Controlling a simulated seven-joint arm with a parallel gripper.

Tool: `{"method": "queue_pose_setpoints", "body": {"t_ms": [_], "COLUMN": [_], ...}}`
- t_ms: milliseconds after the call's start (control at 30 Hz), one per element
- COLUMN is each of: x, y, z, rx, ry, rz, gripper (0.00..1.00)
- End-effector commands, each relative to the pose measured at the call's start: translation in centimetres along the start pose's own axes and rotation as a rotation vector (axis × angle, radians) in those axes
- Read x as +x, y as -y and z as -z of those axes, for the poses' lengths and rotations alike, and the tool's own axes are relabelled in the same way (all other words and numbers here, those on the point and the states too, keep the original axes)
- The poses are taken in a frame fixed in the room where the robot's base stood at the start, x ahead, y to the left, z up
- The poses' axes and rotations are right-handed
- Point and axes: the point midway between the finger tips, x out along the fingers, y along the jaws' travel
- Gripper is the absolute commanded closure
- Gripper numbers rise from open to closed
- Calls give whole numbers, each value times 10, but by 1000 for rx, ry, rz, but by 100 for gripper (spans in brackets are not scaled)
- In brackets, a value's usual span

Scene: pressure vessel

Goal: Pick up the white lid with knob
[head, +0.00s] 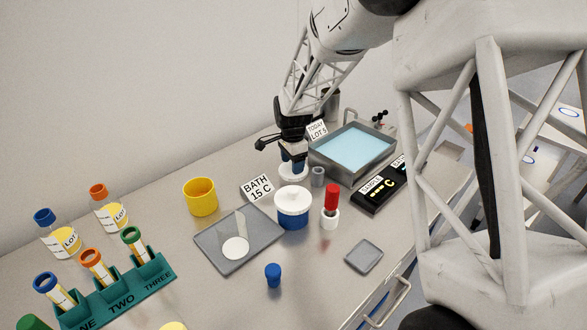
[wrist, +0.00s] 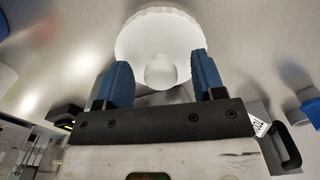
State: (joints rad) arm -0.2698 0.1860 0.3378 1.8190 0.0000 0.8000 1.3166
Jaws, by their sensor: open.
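The white lid (wrist: 160,25) is a round disc with a ridged rim and a pale round knob (wrist: 160,70) facing the wrist camera. In the head view the lid (head: 292,173) shows as a white disc just below my gripper (head: 293,162), partly hidden by it. In the wrist view my gripper (wrist: 162,66) is open, one blue finger on each side of the knob, with gaps showing. I cannot tell how high the fingertips are above the lid. A blue jar with a white top (head: 293,212) stands just in front of it.
A grey water bath (head: 352,150) is close behind right, and a small grey cup (head: 318,177) stands beside the lid. A red-and-white bottle (head: 330,208), a grey tray (head: 212,252), a sign (head: 257,188) and a yellow cup (head: 200,197) stand nearby.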

Motion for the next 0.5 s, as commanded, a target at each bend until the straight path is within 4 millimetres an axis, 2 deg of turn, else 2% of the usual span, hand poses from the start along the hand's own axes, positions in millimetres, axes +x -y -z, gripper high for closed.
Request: {"method": "queue_pose_setpoints", "body": {"t_ms": [133, 500], "x": [7, 7], "y": [0, 0], "z": [0, 0], "rx": [0, 0], "ry": [0, 0], "rz": [1, 1], "gripper": [37, 37]}}
